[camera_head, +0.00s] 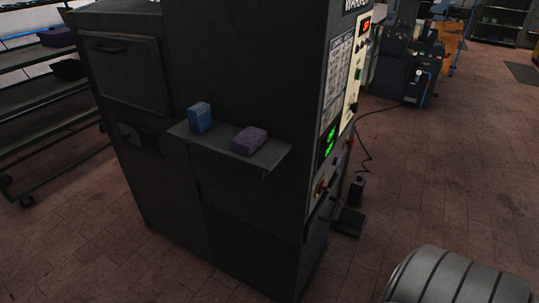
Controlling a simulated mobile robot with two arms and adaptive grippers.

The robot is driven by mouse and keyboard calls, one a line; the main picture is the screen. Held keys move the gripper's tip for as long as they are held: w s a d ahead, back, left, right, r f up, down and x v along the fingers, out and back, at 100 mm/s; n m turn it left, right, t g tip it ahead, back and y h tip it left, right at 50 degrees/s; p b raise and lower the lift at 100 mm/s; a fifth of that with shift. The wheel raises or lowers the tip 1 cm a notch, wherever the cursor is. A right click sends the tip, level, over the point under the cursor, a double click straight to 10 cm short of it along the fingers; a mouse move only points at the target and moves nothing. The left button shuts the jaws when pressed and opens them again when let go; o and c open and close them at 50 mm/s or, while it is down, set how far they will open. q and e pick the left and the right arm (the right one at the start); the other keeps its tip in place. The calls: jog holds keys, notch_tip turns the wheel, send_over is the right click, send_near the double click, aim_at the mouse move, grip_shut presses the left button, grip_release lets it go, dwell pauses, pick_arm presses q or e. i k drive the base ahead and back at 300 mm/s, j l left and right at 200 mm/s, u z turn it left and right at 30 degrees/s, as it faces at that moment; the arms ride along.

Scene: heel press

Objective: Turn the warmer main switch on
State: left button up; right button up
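The warmer is a tall dark cabinet (255,75) in the middle of the view, seen from its side and at an angle. Its control face (338,80) is on the right edge, strongly foreshortened, with a partly cut-off label at the top. A red and yellow switch-like knob (321,188) sits low on this face, below a lit green display (328,143). I cannot tell whether it is the main switch or which way it is turned. A lit orange-red display (366,27) is near the top, with several small controls below it. Neither gripper is in view.
A small side shelf (275,160) on the cabinet holds a blue box (200,117) and a purple block (249,140). A wheeled rack (50,133) stands at left. A black pedal-like unit (348,221) lies by the control face. Tiled floor (460,165) is open at right.

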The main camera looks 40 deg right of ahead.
aim_at(326, 189)
jog(key=l+u, duration=0.3)
jog(key=l, duration=0.15)
jog(key=l+u, duration=0.35)
jog(key=l, duration=0.15)
jog(key=k+l+u, duration=0.15)
jog(key=l+u, duration=0.15)
jog(key=k+l+u, duration=0.15)
jog(key=l+u, duration=0.2)
jog(key=l, duration=0.2)
jog(key=k+l+u, duration=0.3)
jog(key=i+l, duration=0.1)
